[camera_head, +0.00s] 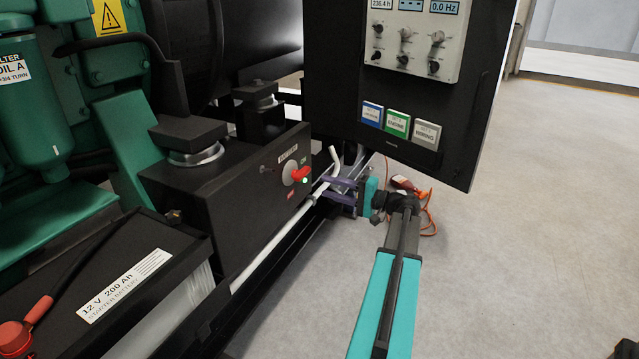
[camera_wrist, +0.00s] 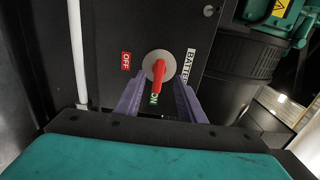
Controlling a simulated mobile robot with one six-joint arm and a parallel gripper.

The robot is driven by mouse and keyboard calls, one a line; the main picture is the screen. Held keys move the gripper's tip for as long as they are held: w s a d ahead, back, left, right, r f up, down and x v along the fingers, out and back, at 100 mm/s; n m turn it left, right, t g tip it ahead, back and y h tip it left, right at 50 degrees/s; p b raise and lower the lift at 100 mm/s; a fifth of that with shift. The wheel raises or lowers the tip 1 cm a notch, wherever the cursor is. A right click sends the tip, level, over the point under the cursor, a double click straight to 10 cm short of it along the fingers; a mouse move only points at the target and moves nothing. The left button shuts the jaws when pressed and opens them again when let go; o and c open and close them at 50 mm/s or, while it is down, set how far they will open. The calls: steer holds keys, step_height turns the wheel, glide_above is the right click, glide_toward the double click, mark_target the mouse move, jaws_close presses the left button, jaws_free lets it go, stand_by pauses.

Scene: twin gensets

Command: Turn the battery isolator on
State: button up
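The battery isolator is a red handle (camera_head: 300,174) on a round silver plate, on the side of a black box (camera_head: 245,185). In the wrist view the red handle (camera_wrist: 161,70) points down toward the green ON label (camera_wrist: 155,100). The red OFF label (camera_wrist: 126,61) is to its left and the BATTERY label (camera_wrist: 187,63) to its right. My gripper (camera_head: 324,188) is in front of the box, to the right of the handle. Its purple fingers show in the wrist view (camera_wrist: 157,84), spread apart with nothing between them gripped; contact with the handle cannot be told.
A pale pipe (camera_head: 275,242) runs along the box's lower edge, with a bent white lever (camera_head: 335,163) near my fingers. A control panel (camera_head: 415,80) hangs above right. A starter battery (camera_head: 135,285) stands at lower left.

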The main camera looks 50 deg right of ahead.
steer(key=shift+v, duration=1.85)
